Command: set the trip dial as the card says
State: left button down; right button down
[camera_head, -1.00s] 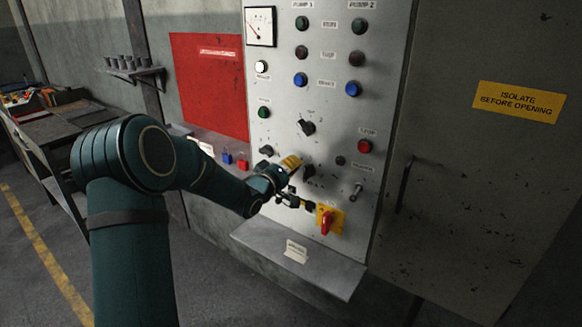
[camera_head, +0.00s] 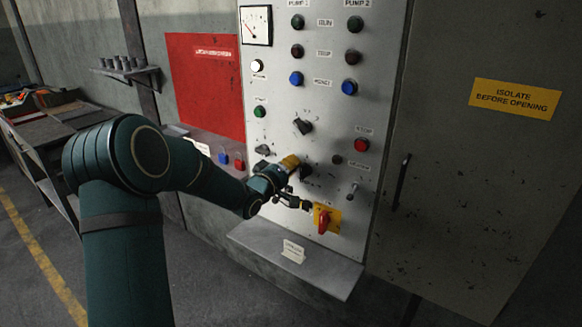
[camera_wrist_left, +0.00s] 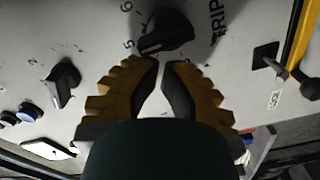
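The trip dial, a black knob (camera_wrist_left: 166,34), shows in the wrist view with the digits 5 and 6 and the word TRIP around it. In the head view it is the dark knob (camera_head: 306,172) low on the panel, partly hidden. My left gripper (camera_wrist_left: 161,63) has its yellow fingertips at the knob's near edge, with a narrow gap between them; I cannot tell whether they touch it. It also shows in the head view (camera_head: 292,162). A small white card (camera_head: 293,251) stands on the panel's shelf; its writing is too small to read. My right gripper is out of view.
Beside the dial are a red switch on a yellow plate (camera_head: 325,220), a toggle (camera_head: 352,190), another black knob (camera_head: 303,126) and a red button (camera_head: 361,145). The grey shelf (camera_head: 335,272) juts out below. A cabinet door handle (camera_head: 401,182) is at right.

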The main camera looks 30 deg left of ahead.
pick_arm(q)
jog(key=shift+d+f+b, duration=0.1)
jog(key=shift+d+b, duration=0.35)
jog(key=shift+b, duration=0.35)
dwell(1.8)
jog(key=shift+s+d+f+b, duration=0.15)
jog(key=shift+d+b, duration=0.1)
jog(key=shift+b, duration=0.6)
dwell(1.7)
jog(key=shift+d+f+b, duration=0.3)
jog(key=shift+f+b, duration=0.1)
jog(key=shift+b, duration=0.05)
dwell(1.2)
jog(key=shift+a+r, duration=0.15)
jog(key=s+a+r, duration=0.1)
jog(key=s+a, duration=0.1)
jog(key=s, duration=0.6)
jog(key=shift+a+r+p, duration=0.2)
jog(key=shift+a+p, duration=0.05)
jog(key=shift+p, duration=0.1)
dwell(0.6)
